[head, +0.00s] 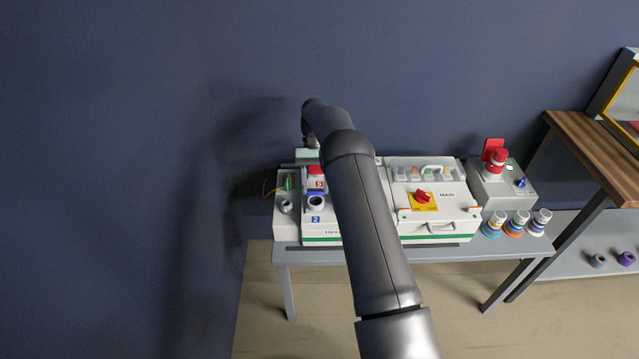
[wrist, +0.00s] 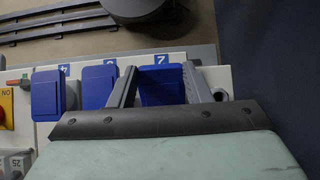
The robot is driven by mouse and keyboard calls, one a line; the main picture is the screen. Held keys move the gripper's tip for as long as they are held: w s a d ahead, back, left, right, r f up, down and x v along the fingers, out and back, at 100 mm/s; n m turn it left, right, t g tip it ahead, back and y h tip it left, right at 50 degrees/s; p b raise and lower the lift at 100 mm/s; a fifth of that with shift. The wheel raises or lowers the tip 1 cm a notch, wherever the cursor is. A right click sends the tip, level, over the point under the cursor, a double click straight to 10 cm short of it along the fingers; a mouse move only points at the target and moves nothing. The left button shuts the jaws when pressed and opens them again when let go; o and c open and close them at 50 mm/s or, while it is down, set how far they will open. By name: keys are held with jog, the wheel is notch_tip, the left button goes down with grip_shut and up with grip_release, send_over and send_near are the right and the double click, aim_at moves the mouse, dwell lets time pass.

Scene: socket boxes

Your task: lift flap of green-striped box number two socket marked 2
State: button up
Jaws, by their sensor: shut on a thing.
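The white box (head: 318,240) with the green stripe stands on the table, partly hidden by my arm. The flap's lower part is hidden behind the gripper's dark edge. Its exact tilt is hard to tell. In the head view, the fingers do not show clearly.
Two more blue flaps, at label 4 (wrist: 46,95) and beside it (wrist: 98,86), are close by. A red socket (head: 316,171) is behind socket 2. A grey connector (head: 286,205) is left of it. The MAIN box (head: 455,220) stands right of my arm.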

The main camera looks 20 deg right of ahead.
dwell(0.3)
jog(key=o, duration=1.4)
notch_tip(320, 180, up, 3)
jog(key=s+r+b, duration=0.2)
jog(key=s+r, duration=0.8)
jog(key=s, duration=0.4)
jog(key=shift+a, duration=0.2)
